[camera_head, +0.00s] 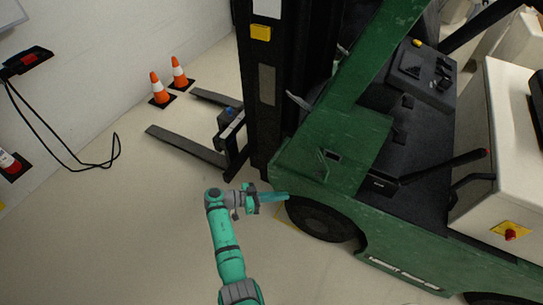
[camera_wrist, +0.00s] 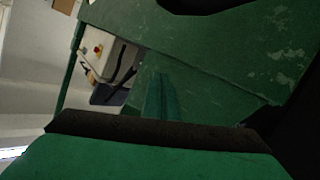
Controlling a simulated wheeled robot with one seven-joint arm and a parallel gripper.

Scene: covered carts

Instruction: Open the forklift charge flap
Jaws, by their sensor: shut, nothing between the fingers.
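The green forklift (camera_head: 345,135) stands on the right in the head view. Its front body has a small dark recess (camera_head: 333,156) with a thin outlined edge beside it; I cannot tell for certain whether this is the charge flap or whether it is open. My gripper (camera_head: 286,196) is shut and empty, its teal fingers pointing right at the forklift's front side, just above the front wheel. Whether the tips touch the body cannot be told. In the wrist view the closed fingers (camera_wrist: 161,97) show in front of green forklift panels (camera_wrist: 245,50).
Two orange cones (camera_head: 159,88) stand by the wall. A black cable (camera_head: 70,160) hangs from a wall unit (camera_head: 27,61) at left. The floor left of my arm is clear.

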